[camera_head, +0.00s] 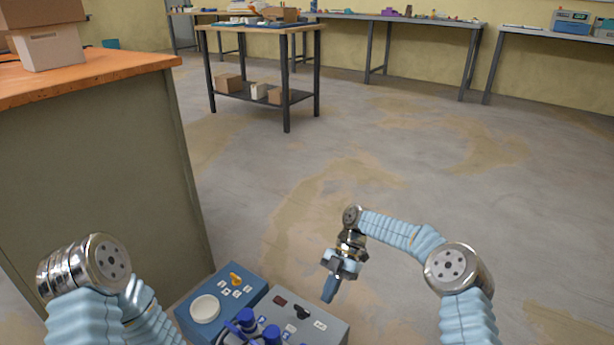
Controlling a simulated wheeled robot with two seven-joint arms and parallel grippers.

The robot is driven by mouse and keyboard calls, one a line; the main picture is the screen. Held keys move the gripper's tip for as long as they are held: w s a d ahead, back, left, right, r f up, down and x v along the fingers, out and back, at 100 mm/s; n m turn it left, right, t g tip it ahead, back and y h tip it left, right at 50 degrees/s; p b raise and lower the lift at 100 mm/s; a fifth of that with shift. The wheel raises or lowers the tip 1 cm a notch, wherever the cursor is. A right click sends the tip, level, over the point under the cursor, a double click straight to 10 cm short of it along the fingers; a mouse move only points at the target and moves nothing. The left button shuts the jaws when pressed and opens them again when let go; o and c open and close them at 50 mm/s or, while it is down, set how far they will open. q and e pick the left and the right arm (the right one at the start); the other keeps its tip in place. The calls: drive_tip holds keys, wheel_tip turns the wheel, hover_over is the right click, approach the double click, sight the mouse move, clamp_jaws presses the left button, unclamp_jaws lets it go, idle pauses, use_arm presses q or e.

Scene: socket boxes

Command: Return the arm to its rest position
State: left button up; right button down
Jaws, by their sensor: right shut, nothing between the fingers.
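My right arm (400,232) comes in from the lower right, bends at a silver joint and reaches toward the middle of the view. My right gripper (329,291) points down, shut and empty, over the floor just beyond the right edge of a grey box. My left arm (95,290) shows at the lower left, folded, with a silver joint.
A blue box (236,286) with a white round part and a grey box (318,323) with small parts sit low in front of me. An orange-topped cabinet (95,75) stands at left. A workbench (262,29) is farther back. The middle floor is open.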

drive_tip(key=s+a+f+m+t+p, duration=0.1)
drive_tip(key=s+f+m+p, duration=0.1)
drive_tip(key=s+m, duration=0.2)
drive_tip(key=s+a+f+m+t+p, duration=0.1)
drive_tip(key=s+f+m+p, duration=0.1)
drive_tip(key=m, duration=0.3)
drive_tip(key=s+a+f+m+t+p, duration=0.1)
drive_tip(key=s+a+f+m+p, duration=0.1)
drive_tip(key=s+m, duration=0.3)
drive_tip(key=shift+s+y, duration=0.3)
use_arm(q)
wheel_tip(320, 180, up, 11)
drive_tip(key=p, duration=0.4)
drive_tip(key=shift+s+d+f, duration=0.15)
drive_tip(key=shift+d, duration=0.15)
use_arm(e)
drive_tip(key=s+d+m+t+h, duration=0.1)
drive_tip(key=s+d+m+t, duration=0.1)
drive_tip(key=s+d+m, duration=0.2)
drive_tip(key=s+d+r+m+t, duration=0.1)
drive_tip(key=s+d+m+t, duration=0.1)
drive_tip(key=s+m, duration=0.7)
drive_tip(key=shift+s+d+r+m+h, duration=0.2)
drive_tip(key=shift+s+d+m+h, duration=0.15)
drive_tip(key=shift+d+m, duration=0.6)
drive_tip(key=shift+w+a, duration=0.1)
drive_tip(key=shift+a, duration=0.05)
